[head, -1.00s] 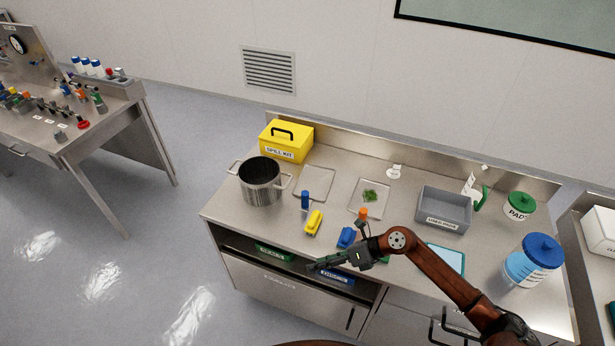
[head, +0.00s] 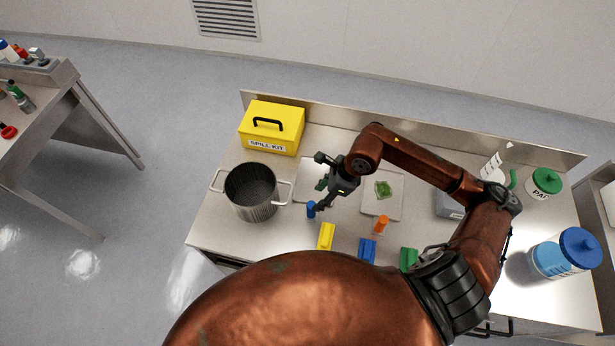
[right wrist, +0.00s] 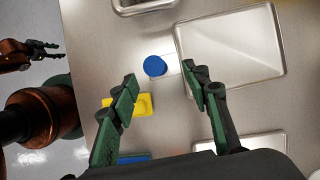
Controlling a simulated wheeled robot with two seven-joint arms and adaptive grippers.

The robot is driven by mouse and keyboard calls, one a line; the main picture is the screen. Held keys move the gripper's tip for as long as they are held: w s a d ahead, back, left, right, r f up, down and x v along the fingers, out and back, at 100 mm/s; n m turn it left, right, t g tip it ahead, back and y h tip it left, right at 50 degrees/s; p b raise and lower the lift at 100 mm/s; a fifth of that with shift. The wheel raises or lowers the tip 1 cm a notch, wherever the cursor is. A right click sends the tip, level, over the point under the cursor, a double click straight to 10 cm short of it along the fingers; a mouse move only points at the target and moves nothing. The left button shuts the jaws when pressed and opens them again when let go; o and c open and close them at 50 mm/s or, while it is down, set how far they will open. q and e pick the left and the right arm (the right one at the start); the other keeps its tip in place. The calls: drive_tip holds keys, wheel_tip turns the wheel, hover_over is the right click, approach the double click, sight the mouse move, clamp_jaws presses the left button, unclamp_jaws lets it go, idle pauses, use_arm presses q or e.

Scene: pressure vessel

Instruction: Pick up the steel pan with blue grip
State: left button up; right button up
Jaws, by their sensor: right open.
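The steel pan with blue grip (head: 306,178) lies flat on the bench, between the pot and a second, similar pan. Its blue grip (head: 311,209) stands upright at the near side. In the right wrist view, the blue grip (right wrist: 155,66) joins the pan (right wrist: 232,48) by a short tab. My right gripper (head: 321,183) is open and above the pan, partly hiding it in the head view. In the right wrist view, the blue grip shows between the open fingers (right wrist: 160,72), untouched as far as I can see. My left gripper (right wrist: 50,51) appears open and empty, off to the left.
A steel pot (head: 251,192) stands left of the pan, with a yellow spill kit (head: 271,128) behind it. Yellow (head: 326,236), blue (head: 366,250) and green (head: 408,259) blocks lie in front. The second pan (head: 383,206) has an orange grip (head: 381,225).

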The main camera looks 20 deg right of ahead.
sight(312, 204)
drive_tip(key=f, duration=0.1)
drive_tip(key=a+f, duration=0.1)
drive_tip(key=f+p, duration=0.1)
drive_tip(key=shift+s+a, duration=0.1)
drive_tip(key=shift+a, duration=0.2)
drive_tip(key=x, duration=0.2)
drive_tip(key=shift+w+a+f+p, duration=0.1)
drive_tip(key=shift+w+f+p, duration=0.15)
drive_tip(key=shift+f+p, duration=0.15)
drive_tip(key=shift+a+f, duration=0.15)
drive_tip(key=shift+f, duration=0.25)
drive_tip(key=shift+c, duration=0.5)
drive_tip(key=c, duration=0.9)
use_arm(q)
drive_tip(key=shift+s+r, duration=0.95)
use_arm(e)
clamp_jaws()
